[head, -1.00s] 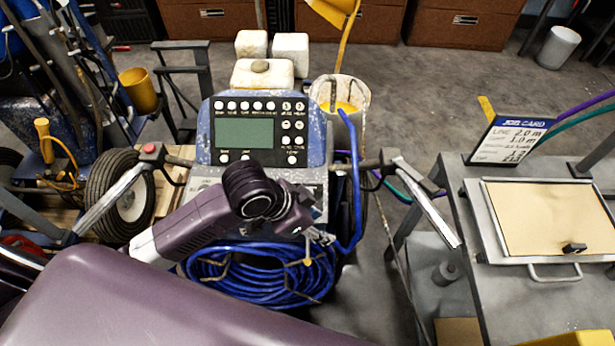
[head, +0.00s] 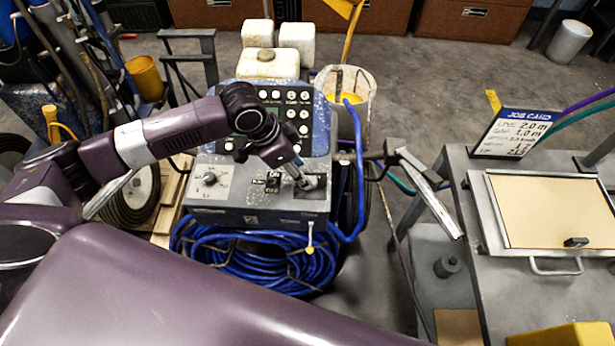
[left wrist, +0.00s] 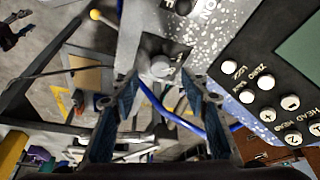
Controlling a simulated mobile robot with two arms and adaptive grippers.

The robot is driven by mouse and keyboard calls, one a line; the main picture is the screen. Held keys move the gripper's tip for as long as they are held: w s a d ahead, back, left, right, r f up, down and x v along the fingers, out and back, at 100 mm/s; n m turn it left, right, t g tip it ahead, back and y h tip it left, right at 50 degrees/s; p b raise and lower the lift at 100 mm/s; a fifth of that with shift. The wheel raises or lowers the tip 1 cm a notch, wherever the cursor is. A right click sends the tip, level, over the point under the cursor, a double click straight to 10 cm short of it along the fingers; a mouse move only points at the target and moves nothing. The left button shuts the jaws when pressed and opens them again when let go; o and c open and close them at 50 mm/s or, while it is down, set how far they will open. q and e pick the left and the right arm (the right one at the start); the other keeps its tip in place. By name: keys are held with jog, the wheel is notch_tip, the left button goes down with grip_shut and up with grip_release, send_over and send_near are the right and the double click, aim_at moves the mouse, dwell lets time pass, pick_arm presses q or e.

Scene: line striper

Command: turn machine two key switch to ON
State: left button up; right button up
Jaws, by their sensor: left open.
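The machine's grey control box (head: 235,214) stands below a blue display panel. My left gripper (head: 307,182) is over the right end of the box, at this switch. In the left wrist view my left gripper (left wrist: 160,86) is open, its two dark fingers pointing at the knob with a gap on both sides. I cannot tell whether they touch it. My right gripper is not in view.
A dial (head: 210,178) and a small black switch (head: 272,182) sit left on the same box. A blue hose coil (head: 260,262) hangs below, with a yellow-tipped lever (head: 309,248). A handlebar (head: 425,185) and a bench with a job card (head: 512,132) are right.

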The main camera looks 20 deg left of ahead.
pick_arm(q)
jog(key=shift+x, duration=2.5)
jog(key=shift+c, duration=0.2)
grip_shut()
